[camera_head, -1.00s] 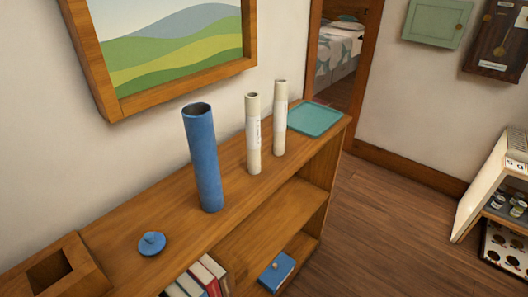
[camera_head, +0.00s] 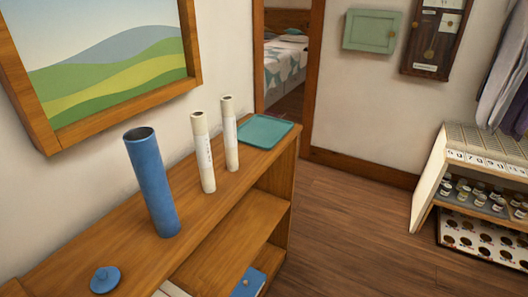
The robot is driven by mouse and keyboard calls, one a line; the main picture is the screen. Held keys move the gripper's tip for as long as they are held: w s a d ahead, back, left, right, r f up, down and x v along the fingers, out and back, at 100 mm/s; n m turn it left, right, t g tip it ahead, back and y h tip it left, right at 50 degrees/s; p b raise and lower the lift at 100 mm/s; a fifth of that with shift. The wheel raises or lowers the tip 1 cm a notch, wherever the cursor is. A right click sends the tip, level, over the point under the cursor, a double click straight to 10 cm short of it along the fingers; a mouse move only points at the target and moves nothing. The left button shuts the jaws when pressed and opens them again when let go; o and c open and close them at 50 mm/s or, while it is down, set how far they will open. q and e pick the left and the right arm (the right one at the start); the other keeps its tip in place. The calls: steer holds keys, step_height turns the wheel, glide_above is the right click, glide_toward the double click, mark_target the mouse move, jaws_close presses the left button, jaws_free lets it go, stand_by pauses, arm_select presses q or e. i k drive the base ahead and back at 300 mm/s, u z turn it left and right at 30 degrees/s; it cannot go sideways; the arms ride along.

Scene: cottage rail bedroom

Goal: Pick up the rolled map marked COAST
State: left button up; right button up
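Two cream rolled maps stand upright on top of the wooden shelf unit. The nearer rolled map (camera_head: 204,153) and the farther rolled map (camera_head: 230,134) each carry a pale label with small print. I cannot read which one is marked COAST. A taller blue tube (camera_head: 152,183), open at the top, stands upright to the left of them. A round blue lid (camera_head: 105,279) with a knob lies on the shelf top at the lower left. Neither of my grippers shows in this view.
A teal tray (camera_head: 264,132) lies at the far end of the shelf top (camera_head: 215,202). A framed landscape (camera_head: 110,60) hangs above. Wooden floor (camera_head: 340,235) is open to the right. A white rack with small jars (camera_head: 480,190) stands at far right.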

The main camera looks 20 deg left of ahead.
mark_target(198, 118)
steer(key=z, duration=0.15)
steer(key=i, duration=0.6)
steer(key=u, duration=2.25)
